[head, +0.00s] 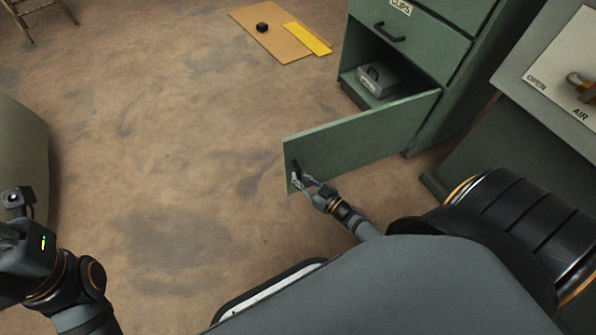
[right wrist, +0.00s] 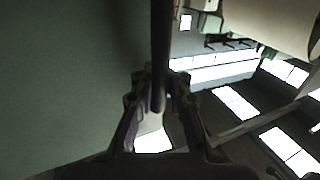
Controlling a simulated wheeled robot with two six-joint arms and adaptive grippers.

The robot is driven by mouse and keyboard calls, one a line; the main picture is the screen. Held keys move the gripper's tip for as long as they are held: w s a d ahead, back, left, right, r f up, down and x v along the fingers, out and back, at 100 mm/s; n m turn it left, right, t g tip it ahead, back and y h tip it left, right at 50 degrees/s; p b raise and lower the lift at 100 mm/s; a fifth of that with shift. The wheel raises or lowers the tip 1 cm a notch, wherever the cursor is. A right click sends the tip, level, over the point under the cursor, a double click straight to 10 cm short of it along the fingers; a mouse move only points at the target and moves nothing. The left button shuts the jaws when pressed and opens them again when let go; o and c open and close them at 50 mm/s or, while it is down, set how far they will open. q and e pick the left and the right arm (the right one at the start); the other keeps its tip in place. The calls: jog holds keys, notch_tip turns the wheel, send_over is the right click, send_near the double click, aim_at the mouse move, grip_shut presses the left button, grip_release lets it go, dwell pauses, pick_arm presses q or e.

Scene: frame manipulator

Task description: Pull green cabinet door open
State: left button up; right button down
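The green cabinet (head: 425,125) stands at the upper right in the head view. Its lower door (head: 365,138) is swung wide open, and the inside shows. The dark door handle (head: 296,170) is near the door's free edge; in the right wrist view the handle (right wrist: 161,45) is a dark upright bar between the fingers. My right gripper (head: 299,180) is at the handle, and in the right wrist view its fingertips (right wrist: 161,92) close in on both sides of the bar. My left arm is at the lower left of the head view; its fingers are out of the picture.
A grey metal box (head: 378,80) sits inside the cabinet. A closed drawer (head: 410,35) is above. Cardboard (head: 275,35) with a yellow strip and a small black object lies on the floor. A grey panel (head: 555,75) stands at right. The floor left of the door is clear.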

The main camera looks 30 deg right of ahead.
jog(key=c, duration=1.4)
grip_release()
jog(key=shift+d, duration=0.3)
jog(key=shift+o, duration=0.2)
jog(key=shift+s+a, duration=0.1)
jog(key=v, duration=1.2)
jog(key=shift+r, duration=0.1)
